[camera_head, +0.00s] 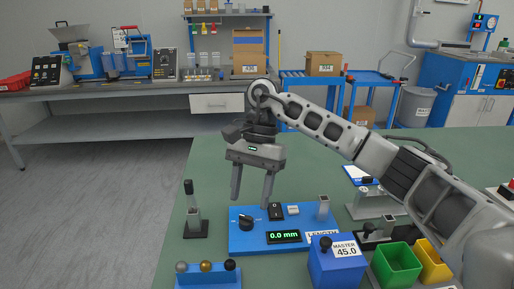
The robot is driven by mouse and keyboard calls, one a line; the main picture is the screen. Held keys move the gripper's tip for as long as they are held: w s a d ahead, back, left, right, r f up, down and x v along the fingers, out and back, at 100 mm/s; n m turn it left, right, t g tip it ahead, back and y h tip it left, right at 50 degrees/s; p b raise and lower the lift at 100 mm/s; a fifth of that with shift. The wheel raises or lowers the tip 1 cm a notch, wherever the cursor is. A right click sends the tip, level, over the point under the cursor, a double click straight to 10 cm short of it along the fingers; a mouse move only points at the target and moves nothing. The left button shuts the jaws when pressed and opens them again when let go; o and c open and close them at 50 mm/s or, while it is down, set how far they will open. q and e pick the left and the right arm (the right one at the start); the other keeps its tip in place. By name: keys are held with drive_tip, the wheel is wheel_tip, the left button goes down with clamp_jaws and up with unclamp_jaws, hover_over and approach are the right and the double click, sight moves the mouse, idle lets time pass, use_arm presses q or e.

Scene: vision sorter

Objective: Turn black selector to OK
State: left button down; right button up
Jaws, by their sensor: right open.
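The black selector (246,221) is a round knob on the left part of the blue measuring station (238,243). Its pointer and labels are too small to read. Beside it are a black rocker switch (276,211) and a green display (284,236) reading 0.0 mm. My right gripper (252,197) points down above and behind the selector, with its two fingers apart and nothing between them. It appears clear of the knob. My left gripper is not in view.
A blue block (323,270) marked MASTER 45.0 stands at the front right, near a green bin (398,262) and a yellow bin (432,260). A blue rack (207,277) holds several balls at the front. A dark stand (193,226) is left of the station.

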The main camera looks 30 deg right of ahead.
use_arm(q)
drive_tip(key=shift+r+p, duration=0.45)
drive_tip(key=shift+p, duration=0.65)
use_arm(e)
drive_tip(key=v, duration=1.2)
drive_tip(key=shift+f, duration=0.1)
drive_tip(key=shift+s, duration=0.1)
